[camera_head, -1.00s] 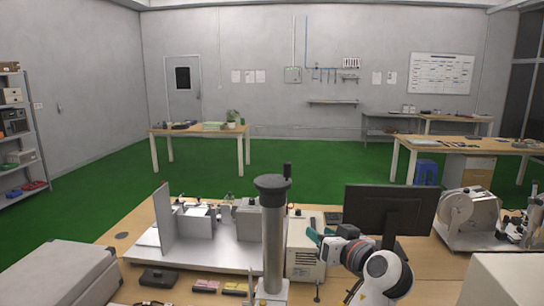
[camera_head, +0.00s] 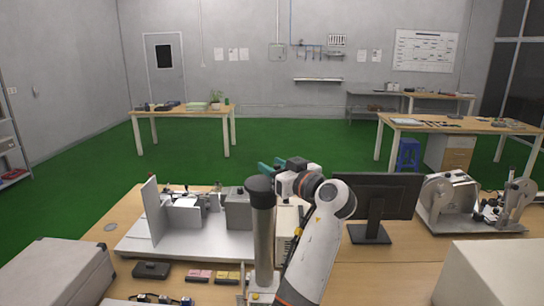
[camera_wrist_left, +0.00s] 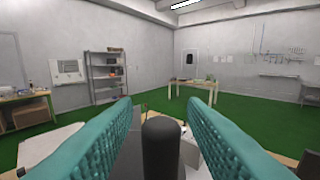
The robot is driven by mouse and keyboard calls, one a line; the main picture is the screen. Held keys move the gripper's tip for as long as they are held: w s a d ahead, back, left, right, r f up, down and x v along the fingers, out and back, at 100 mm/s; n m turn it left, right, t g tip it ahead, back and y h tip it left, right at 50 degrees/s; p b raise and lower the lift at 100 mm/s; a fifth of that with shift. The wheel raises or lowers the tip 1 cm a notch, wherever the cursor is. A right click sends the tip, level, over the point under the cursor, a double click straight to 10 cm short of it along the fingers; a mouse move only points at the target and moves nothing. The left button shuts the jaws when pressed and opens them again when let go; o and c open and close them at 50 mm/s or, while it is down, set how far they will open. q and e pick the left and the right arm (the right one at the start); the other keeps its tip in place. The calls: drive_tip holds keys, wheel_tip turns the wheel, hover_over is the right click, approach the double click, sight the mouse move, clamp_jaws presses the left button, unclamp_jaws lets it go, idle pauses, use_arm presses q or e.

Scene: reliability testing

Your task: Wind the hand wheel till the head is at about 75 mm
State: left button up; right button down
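The test stand's grey column (camera_head: 263,240) stands upright in the front middle of the head view. The black hand wheel (camera_head: 260,186) caps it. In the left wrist view, a black round-topped post (camera_wrist_left: 161,148), which looks like the wheel's handle, stands between my teal fingers. My left gripper (camera_head: 272,166) is at the top of the column, just behind the wheel, with its fingers open on either side of the post. A narrow gap shows on each side of it. The head and any millimetre reading cannot be made out. My right gripper is not in view.
A white base plate with grey fixtures (camera_head: 145,247) lies left of the column. A monitor (camera_head: 372,197) stands right of my arm, and a machine with a grey disc (camera_head: 437,198) is farther right.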

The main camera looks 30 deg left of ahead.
use_arm(q)
drive_tip(key=shift+w+a+f, duration=0.1)
drive_tip(key=shift+w+a, duration=0.1)
drive_tip(key=shift+a, duration=0.3)
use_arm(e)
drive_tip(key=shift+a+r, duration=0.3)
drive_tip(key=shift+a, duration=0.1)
use_arm(q)
clamp_jaws()
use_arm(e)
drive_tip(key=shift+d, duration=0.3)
use_arm(q)
drive_tip(key=shift+d+t, duration=0.1)
drive_tip(key=shift+t, duration=0.2)
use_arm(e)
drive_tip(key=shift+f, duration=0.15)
